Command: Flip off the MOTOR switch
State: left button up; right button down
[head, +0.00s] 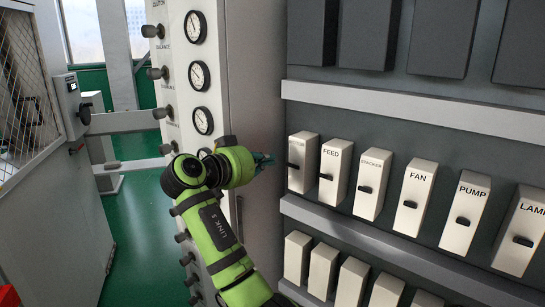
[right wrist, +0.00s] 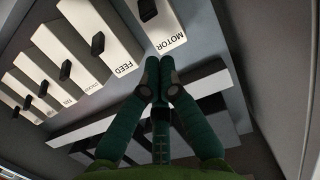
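The MOTOR switch is a white box with a black lever, at the left end of the upper switch row. In the head view its box (head: 302,178) has a label too small to read. In the right wrist view the MOTOR box (right wrist: 168,28) is upside down and its label is legible, with the lever (right wrist: 148,10) near the top edge. My right gripper (head: 266,160) is just left of this box in the head view. In the right wrist view its fingertips (right wrist: 159,70) are together and empty, by the label end of the box, apparently not touching the lever. My left gripper is not in view.
The FEED switch (head: 335,170) stands close beside MOTOR, followed by STACKER (head: 372,184), FAN (head: 415,197), PUMP (head: 465,213) and LAMP (head: 522,230). A grey ledge (head: 400,112) runs above, another (head: 375,245) below. A gauge cabinet (head: 185,95) stands left of the panel.

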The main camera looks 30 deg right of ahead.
aim_at(297, 154)
jog(key=p+x, duration=0.3)
jog(key=x, duration=0.4)
jog(key=shift+d+r, duration=0.1)
jog(key=shift+d, duration=0.2)
jog(key=shift+w+d+f, duration=0.25)
jog(key=shift+d, duration=0.25)
